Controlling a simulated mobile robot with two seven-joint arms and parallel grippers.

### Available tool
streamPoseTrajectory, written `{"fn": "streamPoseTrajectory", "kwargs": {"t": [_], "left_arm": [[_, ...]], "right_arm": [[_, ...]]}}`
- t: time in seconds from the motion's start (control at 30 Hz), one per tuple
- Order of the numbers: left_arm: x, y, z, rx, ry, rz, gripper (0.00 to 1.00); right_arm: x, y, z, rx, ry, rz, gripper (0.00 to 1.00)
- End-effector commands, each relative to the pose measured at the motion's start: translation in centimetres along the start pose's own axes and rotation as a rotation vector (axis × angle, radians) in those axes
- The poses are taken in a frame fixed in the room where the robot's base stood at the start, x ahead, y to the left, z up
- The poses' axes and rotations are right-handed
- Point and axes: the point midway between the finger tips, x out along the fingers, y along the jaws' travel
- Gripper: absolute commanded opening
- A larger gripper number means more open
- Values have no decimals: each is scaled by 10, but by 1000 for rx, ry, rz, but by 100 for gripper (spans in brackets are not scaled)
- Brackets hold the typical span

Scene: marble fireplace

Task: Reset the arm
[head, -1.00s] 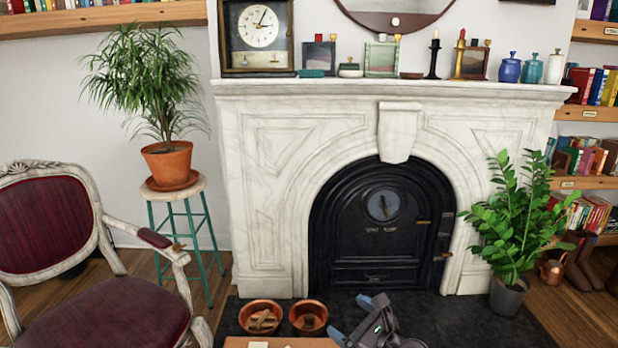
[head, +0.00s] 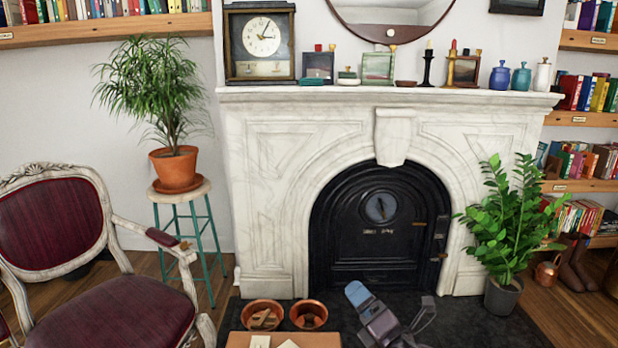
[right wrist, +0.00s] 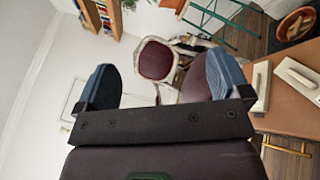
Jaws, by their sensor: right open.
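My right gripper (head: 357,294) is at the bottom middle of the head view, with a blue fingertip pointing up toward the dark fireplace door (head: 380,225). It also shows in the right wrist view (right wrist: 165,82), where its two blue fingers are wide apart with nothing between them. Behind the gap there, the red-backed armchair (right wrist: 154,60) shows in the distance. My left gripper is in neither view.
A brown table (head: 318,340) with pale flat blocks (head: 288,345) is at the bottom edge. Two copper bowls (head: 262,305) (head: 308,311) sit beyond it, left of my gripper. A potted plant (head: 503,290) stands right of the fireplace. Dark hearth floor (head: 470,325) is bare between.

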Motion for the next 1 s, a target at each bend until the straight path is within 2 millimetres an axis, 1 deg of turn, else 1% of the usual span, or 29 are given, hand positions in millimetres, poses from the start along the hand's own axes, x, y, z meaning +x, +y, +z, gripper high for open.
{"fn": "streamPoseTrajectory", "kwargs": {"t": [0.03,0.1,0.17,0.2,0.27,0.3,0.37,0.4,0.47,0.5,0.67,0.7,0.77,0.8,0.87,0.9,0.97,1.0], "left_arm": [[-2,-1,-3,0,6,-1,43],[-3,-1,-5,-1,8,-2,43],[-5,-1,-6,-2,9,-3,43],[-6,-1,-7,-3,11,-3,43],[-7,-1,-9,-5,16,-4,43],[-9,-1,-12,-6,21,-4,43],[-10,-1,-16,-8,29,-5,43],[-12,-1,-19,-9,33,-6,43],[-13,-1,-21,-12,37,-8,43],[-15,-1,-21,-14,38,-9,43],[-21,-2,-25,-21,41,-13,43],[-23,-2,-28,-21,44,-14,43],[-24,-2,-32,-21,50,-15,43],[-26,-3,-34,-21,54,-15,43],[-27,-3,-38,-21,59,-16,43],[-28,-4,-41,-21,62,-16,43],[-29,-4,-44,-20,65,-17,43],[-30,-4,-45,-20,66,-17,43]], "right_arm": [[-10,5,4,137,-33,-11,95],[-25,4,8,341,-81,-36,95],[-40,2,9,517,-122,-59,95],[-51,0,10,632,-150,-76,95],[-70,-5,9,805,-195,-104,95],[-84,-8,8,918,-227,-124,95],[-104,-14,6,1071,-273,-152,95],[-118,-17,3,1167,-302,-170,95],[-139,-22,0,1298,-348,-196,95],[-153,-24,-4,1379,-378,-214,95],[-211,-33,-17,1652,-498,-274,95],[-226,-34,-20,1705,-528,-289,95],[-247,-36,-26,1776,-573,-308,95],[-262,-36,-29,1815,-601,-321,95],[-285,-36,-34,1864,-644,-337,95],[-300,-37,-38,1892,-673,-348,95],[-322,-36,-43,1922,-716,-362,95],[-338,-37,-46,1934,-747,-374,95]]}}
